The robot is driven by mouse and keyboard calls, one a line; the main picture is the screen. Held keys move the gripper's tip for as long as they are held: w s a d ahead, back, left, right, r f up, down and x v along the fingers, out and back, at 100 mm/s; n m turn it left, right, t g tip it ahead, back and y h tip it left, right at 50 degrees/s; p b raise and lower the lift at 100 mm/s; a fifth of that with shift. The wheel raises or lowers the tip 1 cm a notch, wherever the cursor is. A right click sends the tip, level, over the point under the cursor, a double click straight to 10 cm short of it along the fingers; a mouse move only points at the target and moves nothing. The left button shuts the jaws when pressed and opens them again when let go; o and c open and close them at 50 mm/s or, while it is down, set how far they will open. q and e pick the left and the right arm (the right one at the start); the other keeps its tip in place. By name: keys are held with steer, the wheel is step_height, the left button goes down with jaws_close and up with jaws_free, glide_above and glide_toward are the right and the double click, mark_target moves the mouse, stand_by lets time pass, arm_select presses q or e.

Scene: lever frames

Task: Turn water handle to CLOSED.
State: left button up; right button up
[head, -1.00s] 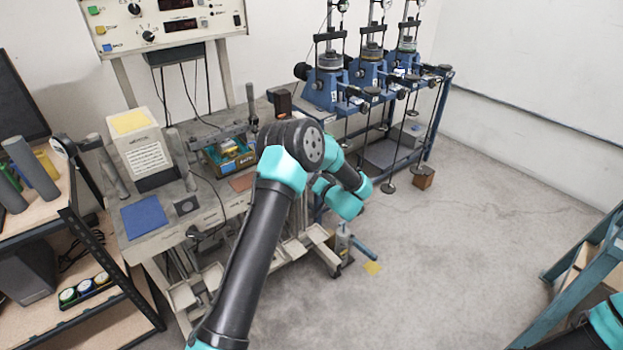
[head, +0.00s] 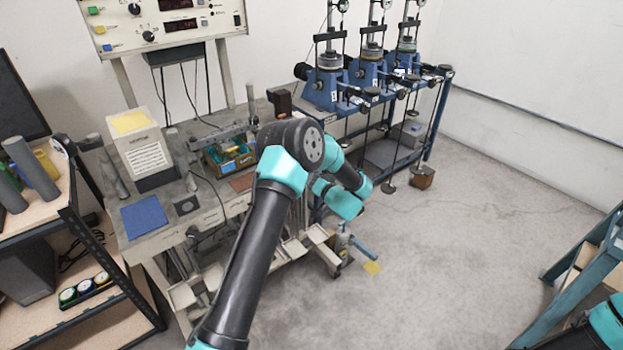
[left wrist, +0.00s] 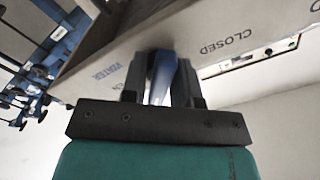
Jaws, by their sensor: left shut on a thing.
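The blue water handle (left wrist: 163,68) shows in the left wrist view, between the two dark fingers of my left gripper (left wrist: 161,80). The gripper is shut on it. The handle comes out from a pale panel (left wrist: 210,22), which bears a blue WATER label (left wrist: 112,72) to the left of the handle and a dark CLOSED label (left wrist: 226,41) to its right. The handle's pivot and its exact angle are hidden by the fingers. In the head view my left arm covers the handle and the gripper. My right gripper is not in view.
A cluttered workbench (head: 140,237) stands left of my left arm, with a shelf unit (head: 110,325) at far left. Blue lever frames (head: 325,92) stand behind the arm. A blue stand (head: 590,262) is at the right. The floor (head: 450,260) between is mostly clear.

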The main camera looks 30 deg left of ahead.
arm_select(q)
steer(key=n, duration=0.8)
steer(key=shift+n, duration=0.4)
steer(key=n, duration=0.4)
steer(key=shift+n, duration=2.2)
steer(key=o, duration=0.7)
steer(key=shift+d, duration=0.1)
steer(key=v, duration=1.7)
steer(key=shift+s+d, duration=0.1)
steer(key=shift+d, duration=0.05)
